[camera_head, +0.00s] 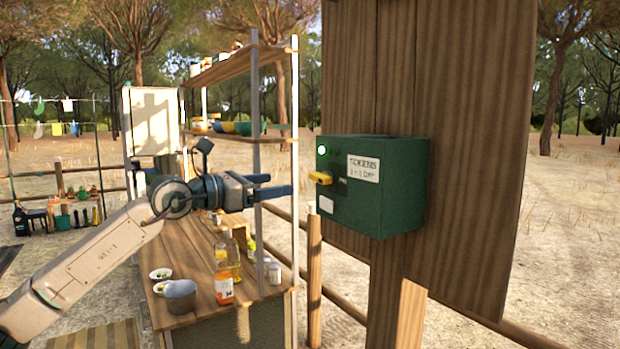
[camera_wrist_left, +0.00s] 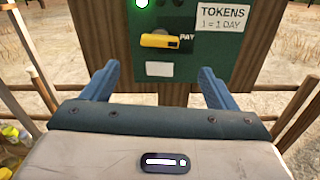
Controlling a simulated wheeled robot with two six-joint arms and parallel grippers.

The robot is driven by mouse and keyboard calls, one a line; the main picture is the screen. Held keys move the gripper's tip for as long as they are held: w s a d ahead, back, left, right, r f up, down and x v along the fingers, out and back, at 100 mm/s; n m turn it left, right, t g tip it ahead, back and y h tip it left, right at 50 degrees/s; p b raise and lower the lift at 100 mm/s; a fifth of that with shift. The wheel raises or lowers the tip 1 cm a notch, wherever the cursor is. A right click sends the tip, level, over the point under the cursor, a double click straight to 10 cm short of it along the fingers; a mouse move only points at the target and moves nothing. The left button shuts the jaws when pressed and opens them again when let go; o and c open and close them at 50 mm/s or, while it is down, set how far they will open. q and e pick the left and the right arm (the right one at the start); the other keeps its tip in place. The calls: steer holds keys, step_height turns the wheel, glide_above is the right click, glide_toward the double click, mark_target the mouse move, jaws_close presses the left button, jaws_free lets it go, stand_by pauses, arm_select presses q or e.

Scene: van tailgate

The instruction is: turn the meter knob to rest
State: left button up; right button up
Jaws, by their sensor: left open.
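The green meter box (camera_head: 385,210) is fixed to a wooden board on a post. Its yellow knob (camera_head: 321,177) sticks out of the front face, near the word PAY, with a lit green lamp (camera_head: 322,150) above it. In the left wrist view the knob (camera_wrist_left: 162,41) lies roughly level, its left end large and rounded. My left gripper (camera_head: 290,190) is open and empty, a short way in front of the box and apart from the knob. In the left wrist view its two blue fingers (camera_wrist_left: 158,85) stand either side, below the knob. My right gripper is not in view.
A wooden counter (camera_head: 190,250) with bottles and bowls stands below my left arm, with metal shelf posts (camera_head: 294,120) close behind the gripper. A TOKENS label (camera_head: 363,168) is on the box. Space between the fingers and the knob looks clear.

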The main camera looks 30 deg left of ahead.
mark_target(315, 179)
arm_select(q)
steer(key=p+x, duration=0.7)
steer(key=x, duration=0.2)
steer(key=shift+w+d+r, duration=0.1)
steer(key=shift+w+r, duration=0.05)
steer(key=shift+w+d+p, duration=0.2)
steer(key=shift+w+p, duration=0.3)
steer(key=shift+w, duration=0.05)
steer(key=c, duration=1)
